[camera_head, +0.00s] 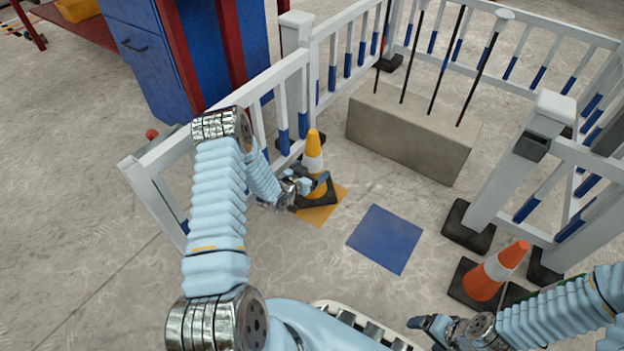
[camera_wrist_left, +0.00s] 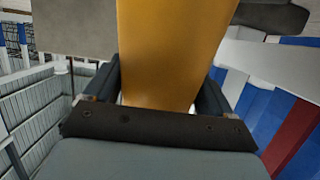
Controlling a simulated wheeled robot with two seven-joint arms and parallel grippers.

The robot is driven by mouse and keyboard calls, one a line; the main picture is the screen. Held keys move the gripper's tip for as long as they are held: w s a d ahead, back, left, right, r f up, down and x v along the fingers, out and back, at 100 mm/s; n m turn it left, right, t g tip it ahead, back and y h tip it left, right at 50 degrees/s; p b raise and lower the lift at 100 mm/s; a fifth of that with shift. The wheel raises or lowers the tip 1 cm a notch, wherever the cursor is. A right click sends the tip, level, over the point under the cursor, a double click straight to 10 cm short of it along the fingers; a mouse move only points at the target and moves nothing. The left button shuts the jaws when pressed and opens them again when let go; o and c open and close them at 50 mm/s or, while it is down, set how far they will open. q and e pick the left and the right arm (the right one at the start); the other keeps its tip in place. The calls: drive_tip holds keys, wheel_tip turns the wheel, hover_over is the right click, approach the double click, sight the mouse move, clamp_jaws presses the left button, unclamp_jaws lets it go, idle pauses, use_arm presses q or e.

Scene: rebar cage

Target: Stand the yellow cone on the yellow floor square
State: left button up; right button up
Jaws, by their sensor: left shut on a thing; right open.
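The yellow cone (camera_head: 313,144) has a white band and a black base, and looks about upright. My left gripper (camera_head: 314,184) is shut on it low on its body. In the left wrist view the yellow cone (camera_wrist_left: 170,45) fills the space between the fingers of my left gripper (camera_wrist_left: 165,95). The black base covers the far part of the yellow floor square (camera_head: 322,214), whose near part shows. I cannot tell whether the base touches the floor. My right gripper (camera_head: 425,328) is open and empty at the bottom of the head view.
A blue floor square (camera_head: 386,239) lies right of the yellow one. An orange cone (camera_head: 496,269) stands near my right arm. A concrete block (camera_head: 405,133) with upright bars is behind. White and blue fences (camera_head: 270,80) enclose the area; the left one runs close to my left arm.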

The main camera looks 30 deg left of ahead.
use_arm(q)
drive_tip(key=shift+w+a+f, duration=0.15)
drive_tip(key=shift+w, duration=0.05)
wheel_tip(320, 180, down, 4)
drive_tip(key=shift+w+a+r+b, duration=0.15)
drive_tip(key=shift+r+b, duration=0.1)
drive_tip(key=shift+b, duration=0.25)
drive_tip(key=o, duration=1.3)
drive_tip(key=shift+f, duration=0.15)
